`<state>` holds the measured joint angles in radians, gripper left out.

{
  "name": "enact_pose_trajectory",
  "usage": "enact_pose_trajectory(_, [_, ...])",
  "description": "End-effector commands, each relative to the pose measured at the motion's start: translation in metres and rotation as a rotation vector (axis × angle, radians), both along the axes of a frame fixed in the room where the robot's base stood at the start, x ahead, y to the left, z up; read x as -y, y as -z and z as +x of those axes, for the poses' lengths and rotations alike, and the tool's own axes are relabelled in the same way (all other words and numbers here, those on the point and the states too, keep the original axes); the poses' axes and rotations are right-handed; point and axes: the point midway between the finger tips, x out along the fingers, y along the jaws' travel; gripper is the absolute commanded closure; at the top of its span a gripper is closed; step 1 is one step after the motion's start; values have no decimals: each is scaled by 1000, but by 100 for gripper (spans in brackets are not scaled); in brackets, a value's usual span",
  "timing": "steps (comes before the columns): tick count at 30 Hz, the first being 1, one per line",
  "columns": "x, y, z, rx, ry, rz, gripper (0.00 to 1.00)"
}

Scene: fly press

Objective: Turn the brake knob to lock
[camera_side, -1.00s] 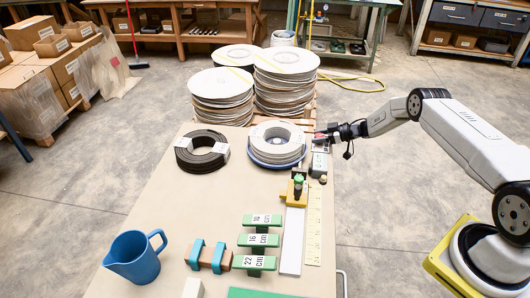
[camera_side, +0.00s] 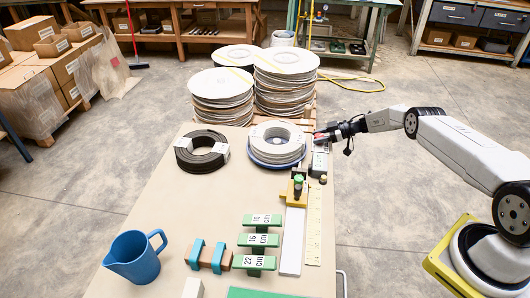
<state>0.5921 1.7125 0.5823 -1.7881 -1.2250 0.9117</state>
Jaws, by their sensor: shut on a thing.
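My gripper (camera_side: 324,136) is at the far right edge of the table, just right of the spool of pale cable. A small red part, which may be the brake knob (camera_side: 319,137), shows at its fingertips. The gripper is shut on it; the fingers themselves are small and partly hidden. The pale cable coil (camera_side: 277,132) sits on a blue-rimmed spool. A grey-green box (camera_side: 319,162) stands just in front of the gripper. I cannot tell the knob's angle or any lock mark from here.
A dark cable coil (camera_side: 201,151) lies left of the spool. Green length blocks (camera_side: 262,220) and a blue jug (camera_side: 134,257) stand nearer. The table's middle left is bare.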

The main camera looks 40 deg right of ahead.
Motion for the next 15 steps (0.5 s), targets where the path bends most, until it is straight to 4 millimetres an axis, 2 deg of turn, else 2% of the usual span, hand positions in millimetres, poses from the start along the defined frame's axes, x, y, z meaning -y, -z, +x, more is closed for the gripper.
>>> enact_pose_trajectory(15, [0, -3, 1, 1, -63, -9, 100])
